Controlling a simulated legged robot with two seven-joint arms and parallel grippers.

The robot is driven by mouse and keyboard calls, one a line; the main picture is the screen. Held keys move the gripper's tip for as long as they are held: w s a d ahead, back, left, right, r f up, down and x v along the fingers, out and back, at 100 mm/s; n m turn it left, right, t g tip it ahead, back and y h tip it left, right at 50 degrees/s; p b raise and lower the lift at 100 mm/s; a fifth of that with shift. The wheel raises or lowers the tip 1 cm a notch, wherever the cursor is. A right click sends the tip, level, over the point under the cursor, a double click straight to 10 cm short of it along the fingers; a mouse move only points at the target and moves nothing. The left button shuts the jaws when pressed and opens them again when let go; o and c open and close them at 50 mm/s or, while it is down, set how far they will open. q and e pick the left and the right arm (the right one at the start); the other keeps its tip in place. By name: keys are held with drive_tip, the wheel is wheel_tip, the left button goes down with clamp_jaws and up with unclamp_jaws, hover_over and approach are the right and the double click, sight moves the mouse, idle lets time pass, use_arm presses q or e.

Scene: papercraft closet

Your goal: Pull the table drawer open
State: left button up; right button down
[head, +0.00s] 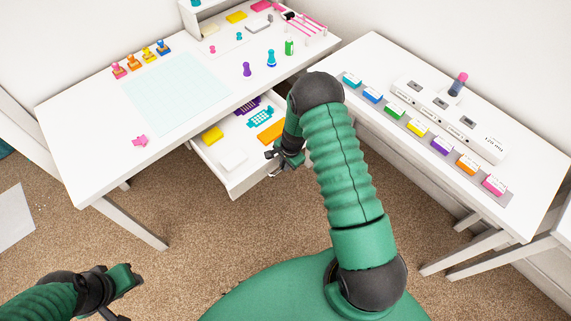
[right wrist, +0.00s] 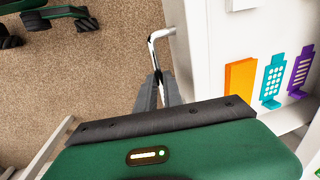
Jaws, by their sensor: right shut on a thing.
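The white table drawer (head: 240,182) stands pulled out from under the white table (head: 100,185), with its inside showing. In the right wrist view its front panel (right wrist: 200,50) runs down beside the gripper. My right gripper (head: 286,160) is at the drawer's front; in the right wrist view (right wrist: 158,82) its fingers are shut on the metal drawer handle (right wrist: 153,45). Part of the handle is hidden between the fingers. My left gripper (head: 122,288) is low at the left over the carpet, away from the drawer, and its finger gap is unclear.
Stamps and a cutting mat (head: 175,92) lie on the table. A second white table (head: 395,145) stands at the right. Carpet (head: 215,235) is clear before the drawer.

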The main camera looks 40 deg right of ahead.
drive_tip(key=shift+s+d, duration=0.1)
drive_tip(key=shift+d, duration=0.05)
drive_tip(key=c, duration=1.8)
unclamp_jaws()
drive_tip(key=shift+o, duration=0.2)
wheel_tip(320, 180, up, 16)
drive_tip(key=s+p, duration=0.1)
drive_tip(key=s, duration=0.2)
drive_tip(key=shift+r, duration=0.2)
drive_tip(key=shift+d, duration=0.15)
